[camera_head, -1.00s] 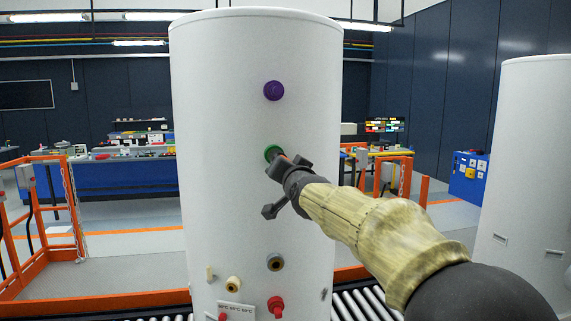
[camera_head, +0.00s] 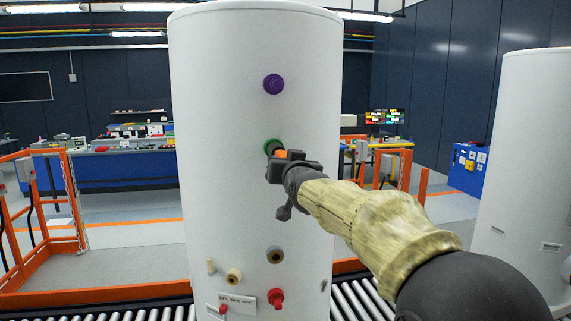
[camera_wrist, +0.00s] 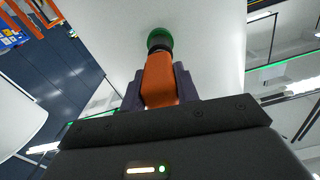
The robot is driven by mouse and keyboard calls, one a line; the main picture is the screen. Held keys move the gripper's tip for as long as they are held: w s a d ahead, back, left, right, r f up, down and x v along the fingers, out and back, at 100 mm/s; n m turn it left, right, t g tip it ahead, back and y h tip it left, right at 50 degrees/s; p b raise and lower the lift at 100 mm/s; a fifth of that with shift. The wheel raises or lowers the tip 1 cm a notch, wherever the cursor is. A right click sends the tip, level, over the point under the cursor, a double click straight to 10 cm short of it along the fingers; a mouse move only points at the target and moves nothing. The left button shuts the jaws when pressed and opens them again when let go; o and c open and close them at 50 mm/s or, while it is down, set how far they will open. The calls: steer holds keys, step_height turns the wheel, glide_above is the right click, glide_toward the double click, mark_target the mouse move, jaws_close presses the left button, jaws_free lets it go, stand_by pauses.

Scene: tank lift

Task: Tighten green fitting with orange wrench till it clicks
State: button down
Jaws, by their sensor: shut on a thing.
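The green fitting (camera_head: 271,145) is on the front of the white tank (camera_head: 222,190), below a purple fitting. My gripper (camera_head: 286,168) is in front of it, shut on the orange wrench (camera_head: 283,154). In the wrist view the orange wrench (camera_wrist: 160,80) sits between the two dark fingers of my gripper (camera_wrist: 160,92). Its dark far end meets the green fitting (camera_wrist: 159,36). The exact fit of the wrench head on the fitting is too small to tell.
The purple fitting (camera_head: 273,84) is above. A brass fitting (camera_head: 275,255), another brass fitting (camera_head: 234,275) and a red valve (camera_head: 276,298) are lower on the tank. A second white tank (camera_head: 520,170) stands at right.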

stand_by(0.3)
steer(key=m+b, duration=0.2)
steer(key=m, duration=0.2)
steer(key=shift+w, duration=0.1)
steer(key=m, duration=0.6)
steer(key=shift+b, duration=0.35)
steer(key=m, duration=0.5)
steer(key=shift+r, duration=0.15)
steer(key=m+b, duration=0.1)
steer(key=m, duration=0.5)
steer(key=shift+a+r+m, duration=0.1)
steer(key=shift+m, duration=0.3)
